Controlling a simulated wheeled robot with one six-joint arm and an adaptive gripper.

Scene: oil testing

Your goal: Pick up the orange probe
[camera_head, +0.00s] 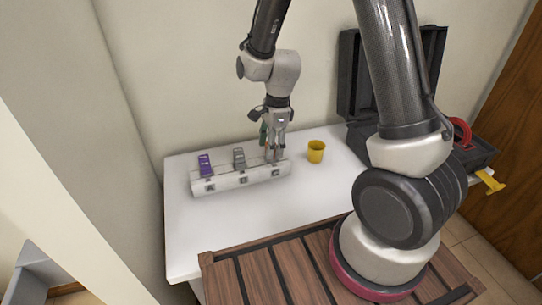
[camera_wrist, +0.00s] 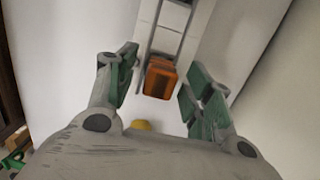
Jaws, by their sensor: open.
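The orange probe (camera_wrist: 160,78) shows in the wrist view at the end of a white rack (camera_wrist: 198,30), between my open fingers. My gripper (camera_wrist: 163,85) has a green-padded finger on each side of it, with a visible gap to each. In the head view, my gripper (camera_head: 272,150) points down over the right end of the white rack (camera_head: 240,181), at the slot marked C. The orange probe is hidden behind my fingers there. A purple probe (camera_head: 205,165) stands at slot A and a grey probe (camera_head: 239,158) at slot B.
A yellow cup (camera_head: 316,152) stands on the white table (camera_head: 220,225) just right of the rack. An open black case (camera_head: 400,75) stands at the table's right, with a red item (camera_head: 460,131) and a yellow item (camera_head: 490,181) by it. The table front is clear.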

